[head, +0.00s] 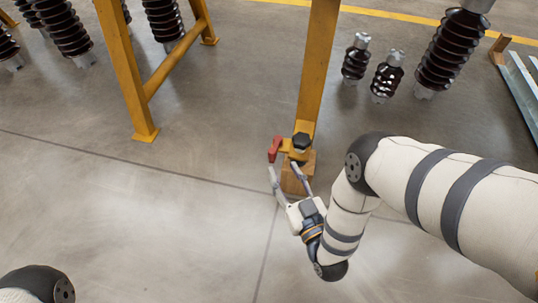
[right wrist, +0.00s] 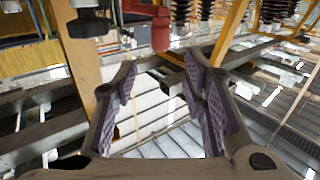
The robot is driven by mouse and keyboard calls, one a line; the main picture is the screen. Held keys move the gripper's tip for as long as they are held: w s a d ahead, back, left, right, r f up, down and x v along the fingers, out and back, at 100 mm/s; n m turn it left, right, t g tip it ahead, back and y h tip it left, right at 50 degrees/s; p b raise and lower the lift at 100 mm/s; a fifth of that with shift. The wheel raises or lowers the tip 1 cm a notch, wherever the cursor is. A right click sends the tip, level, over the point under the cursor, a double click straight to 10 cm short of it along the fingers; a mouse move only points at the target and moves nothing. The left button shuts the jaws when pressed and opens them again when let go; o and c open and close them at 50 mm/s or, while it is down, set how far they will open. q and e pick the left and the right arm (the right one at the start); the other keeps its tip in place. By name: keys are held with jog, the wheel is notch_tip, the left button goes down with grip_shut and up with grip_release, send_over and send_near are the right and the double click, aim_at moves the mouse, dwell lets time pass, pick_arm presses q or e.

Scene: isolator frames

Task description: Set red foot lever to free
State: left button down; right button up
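The red foot lever (head: 274,149) sits at the left side of a yellow post's foot, beside a black hex-headed knob (head: 301,141). My right gripper (head: 283,167) is just in front of the lever with its fingers apart and nothing between them. In the right wrist view, the red lever (right wrist: 160,29) hangs from the top edge, beyond the open fingertips (right wrist: 159,66) and roughly centred between them. It appears apart from both fingers. The black knob (right wrist: 88,22) is to the left of it. My left gripper is out of view.
Another yellow frame leg (head: 127,70) stands to the left. Dark ribbed insulators (head: 451,50) stand at the back right. The grey floor in front is clear.

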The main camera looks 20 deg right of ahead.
aim_at(274, 154)
jog(key=w+b, duration=0.1)
jog(key=w, duration=0.2)
jog(key=w+b, duration=0.1)
jog(key=w, duration=0.3)
jog(key=shift+w+a+f, duration=0.1)
jog(key=shift+w+f, duration=0.1)
jog(key=shift+w+r, duration=0.1)
jog(key=shift+w, duration=0.35)
grip_shut()
